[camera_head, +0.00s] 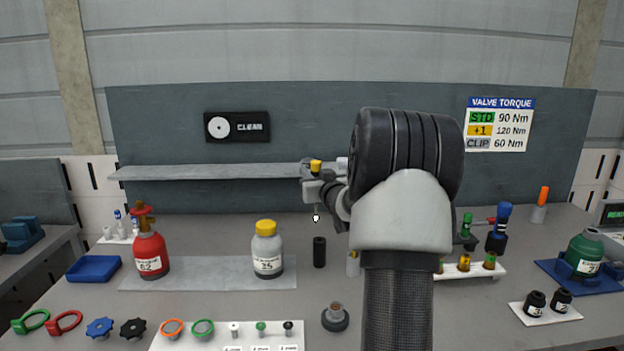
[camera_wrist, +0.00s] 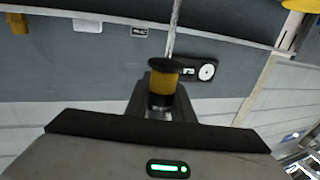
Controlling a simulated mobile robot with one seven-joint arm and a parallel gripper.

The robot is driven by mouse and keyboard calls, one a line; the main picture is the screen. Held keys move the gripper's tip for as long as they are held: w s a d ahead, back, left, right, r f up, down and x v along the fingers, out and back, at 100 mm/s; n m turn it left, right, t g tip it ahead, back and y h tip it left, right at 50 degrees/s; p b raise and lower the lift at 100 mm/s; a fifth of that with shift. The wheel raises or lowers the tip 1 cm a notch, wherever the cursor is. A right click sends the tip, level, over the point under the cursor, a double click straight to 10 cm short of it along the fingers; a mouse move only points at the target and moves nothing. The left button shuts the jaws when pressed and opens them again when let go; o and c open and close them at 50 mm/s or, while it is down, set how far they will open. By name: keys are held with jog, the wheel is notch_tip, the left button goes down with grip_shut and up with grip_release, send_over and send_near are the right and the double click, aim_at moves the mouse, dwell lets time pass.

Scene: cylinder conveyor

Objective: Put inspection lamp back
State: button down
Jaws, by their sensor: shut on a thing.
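My gripper (camera_head: 322,184) is raised above the bench in front of the back panel, near the right end of the shelf. It is shut on the inspection lamp, whose yellow part (camera_head: 315,165) shows above the fingers. A small pale tip shows below them. In the wrist view the fingers (camera_wrist: 161,106) close around the lamp's yellow body with black ends (camera_wrist: 163,80), and a thin silver rod runs from it. My arm hides part of the bench and shelf behind it.
A black upright cylinder (camera_head: 319,252) stands on the bench below the gripper. A grey bottle with yellow cap (camera_head: 267,250) and a red cylinder (camera_head: 150,256) stand left. The shelf (camera_head: 210,171) looks empty. A white rack (camera_head: 470,271) is right of my arm.

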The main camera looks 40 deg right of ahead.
jog(key=shift+d, duration=0.75)
notch_tip(320, 180, down, 6)
jog(key=b, duration=0.4)
notch_tip(320, 180, down, 9)
jog(key=b, duration=0.8)
jog(key=shift+s+b, duration=0.15)
jog(key=shift+b, duration=0.2)
dwell(2.7)
jog(key=c, duration=1.5)
grip_release()
jog(key=shift+a+f, duration=0.1)
jog(key=shift+o, duration=0.2)
jog(key=shift+r+p, duration=1.8)
jog(key=shift+r, duration=1.2)
jog(key=shift+a, duration=0.1)
